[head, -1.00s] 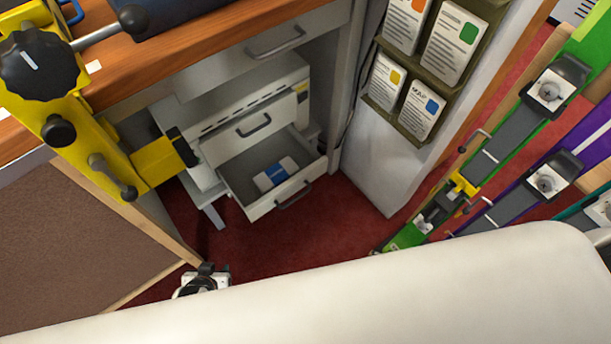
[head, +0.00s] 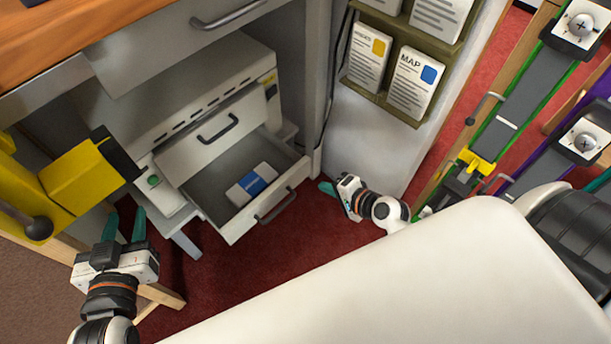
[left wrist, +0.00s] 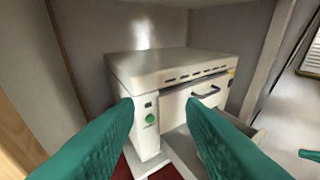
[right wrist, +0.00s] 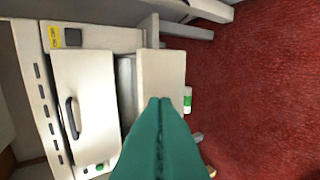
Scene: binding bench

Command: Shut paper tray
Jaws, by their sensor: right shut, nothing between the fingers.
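The paper tray (head: 262,214) is the lower drawer of a white machine (head: 200,105) under the bench. It is pulled out, with a blue-and-white pack (head: 252,184) lying inside. It also shows in the right wrist view (right wrist: 162,70), sideways. My right gripper (head: 327,188) is shut and empty, to the right of the tray front and apart from it in the head view. In the right wrist view its fingers (right wrist: 160,100) overlap the tray front; contact cannot be told. My left gripper (head: 124,224) is open and empty, left of the tray; its spread fingers (left wrist: 160,108) face the machine.
A closed upper drawer (head: 212,135) sits above the tray. A yellow arm-like part (head: 85,182) juts out near my left gripper. A card rack (head: 395,98) hangs on the white panel at the right. Red floor (head: 285,245) lies clear before the tray.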

